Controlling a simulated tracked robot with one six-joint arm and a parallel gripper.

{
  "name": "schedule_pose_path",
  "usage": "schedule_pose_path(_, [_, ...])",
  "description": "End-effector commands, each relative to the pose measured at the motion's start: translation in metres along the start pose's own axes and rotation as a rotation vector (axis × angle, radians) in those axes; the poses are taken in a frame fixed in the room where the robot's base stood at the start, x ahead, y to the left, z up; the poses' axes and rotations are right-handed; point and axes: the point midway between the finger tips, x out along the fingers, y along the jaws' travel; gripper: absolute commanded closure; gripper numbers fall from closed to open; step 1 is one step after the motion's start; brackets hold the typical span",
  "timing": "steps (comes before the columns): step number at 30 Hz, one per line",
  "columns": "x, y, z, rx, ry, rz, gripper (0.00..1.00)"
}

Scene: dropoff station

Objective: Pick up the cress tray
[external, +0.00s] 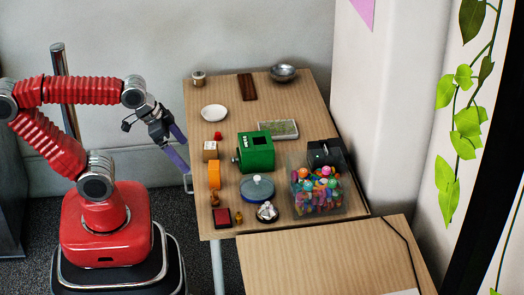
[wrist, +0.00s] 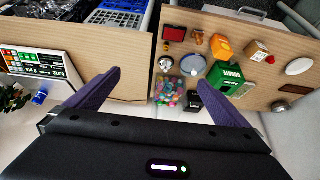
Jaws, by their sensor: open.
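The cress tray (external: 278,129) looks like a low, flat, clear-sided tray with a grey-green top. It lies on the wooden table behind and to the right of the green box-shaped machine (external: 256,152), which hides part of its near side. In the wrist view the green machine (wrist: 226,78) shows at the right, and I cannot clearly make out the tray there. My gripper (external: 186,156) is open and empty, with purple fingers, off the left edge of the table and well apart from the tray. Its fingers spread wide in the wrist view (wrist: 158,79).
A clear bin of colourful pieces (external: 316,196) and a black box (external: 325,153) stand right of the machine. A white plate (external: 214,113), dark brown slab (external: 247,87) and metal bowl (external: 283,73) lie farther back. Bare tabletop surrounds the tray's back side. A wall rises beyond the table.

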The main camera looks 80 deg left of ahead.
Motion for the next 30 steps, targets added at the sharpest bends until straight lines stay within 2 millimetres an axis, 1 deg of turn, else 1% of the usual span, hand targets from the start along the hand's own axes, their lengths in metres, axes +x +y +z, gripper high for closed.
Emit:
schedule_pose_path(2, [-0.007,0.0,-0.004,0.0,0.002,0.0,0.0])
schedule_pose_path(9, [-0.043,0.0,-0.025,-0.012,0.0,0.002,0.0])
schedule_pose_path(14, [-0.037,-0.003,-0.041,-0.165,-0.021,0.034,0.0])
schedule_pose_path(20, [-0.03,-0.009,-0.069,-0.392,-0.042,0.081,0.0])
schedule_pose_path(26, [-0.018,-0.027,-0.109,-0.705,-0.066,0.145,0.0])
schedule_pose_path(30, [-0.008,-0.046,-0.139,-0.934,-0.079,0.195,0.0])
